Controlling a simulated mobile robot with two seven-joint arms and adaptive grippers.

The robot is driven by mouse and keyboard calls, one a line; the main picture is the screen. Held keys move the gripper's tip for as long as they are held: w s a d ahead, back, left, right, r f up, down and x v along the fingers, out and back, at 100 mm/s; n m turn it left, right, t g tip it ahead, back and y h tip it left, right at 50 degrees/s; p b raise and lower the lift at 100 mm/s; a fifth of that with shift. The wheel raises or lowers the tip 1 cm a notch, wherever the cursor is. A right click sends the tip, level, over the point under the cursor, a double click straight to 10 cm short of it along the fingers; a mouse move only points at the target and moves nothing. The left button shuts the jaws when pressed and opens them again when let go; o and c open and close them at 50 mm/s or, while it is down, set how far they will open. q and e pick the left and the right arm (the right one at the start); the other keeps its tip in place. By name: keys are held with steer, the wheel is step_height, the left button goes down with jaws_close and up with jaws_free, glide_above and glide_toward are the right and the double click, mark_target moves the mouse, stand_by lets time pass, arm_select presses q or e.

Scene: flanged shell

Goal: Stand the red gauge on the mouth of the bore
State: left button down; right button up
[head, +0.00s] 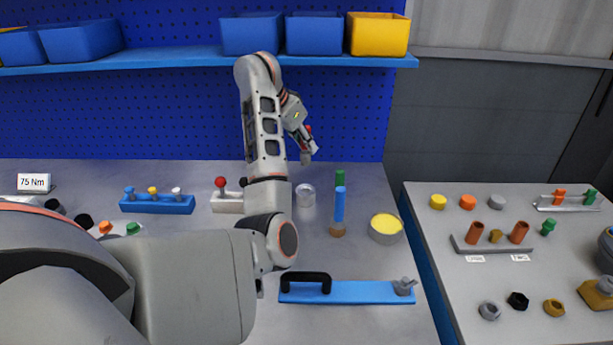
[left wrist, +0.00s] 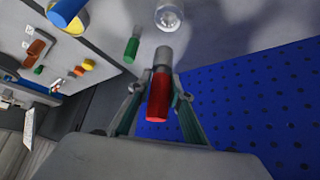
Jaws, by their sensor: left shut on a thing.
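My left gripper (head: 307,150) is shut on the red gauge (left wrist: 158,97), a red cylinder with a grey end. In the left wrist view the gauge lies between the two fingers (left wrist: 161,84), its grey end pointing away from the palm. In the head view only a little of its red (head: 308,129) shows beside the fingers. The gripper is raised above the bench, behind the flanged shell. The shell (head: 305,196) is a short, shiny grey cylinder on the bench; it also shows in the left wrist view (left wrist: 169,16), apart from the gauge. My right gripper is not in view.
A green cylinder (head: 340,179) and a blue one (head: 339,206) on a brown foot stand right of the shell, near a yellow-filled round dish (head: 386,228). A white block with a red knob (head: 221,183) stands left. A blue handled bar (head: 350,292) lies in front.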

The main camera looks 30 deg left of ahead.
mark_target(302, 163)
arm_select(q)
step_height(302, 163, down, 6)
steer(key=shift+r+b, duration=0.25)
steer(key=shift+b, duration=0.15)
step_height(302, 163, down, 3)
steer(key=shift+r, duration=0.2)
steer(key=shift+f, duration=0.45)
steer(key=shift+f+b, duration=0.3)
steer(key=shift+b, duration=0.15)
steer(key=c, duration=1.8)
jaws_free()
steer(key=shift+c, duration=0.2)
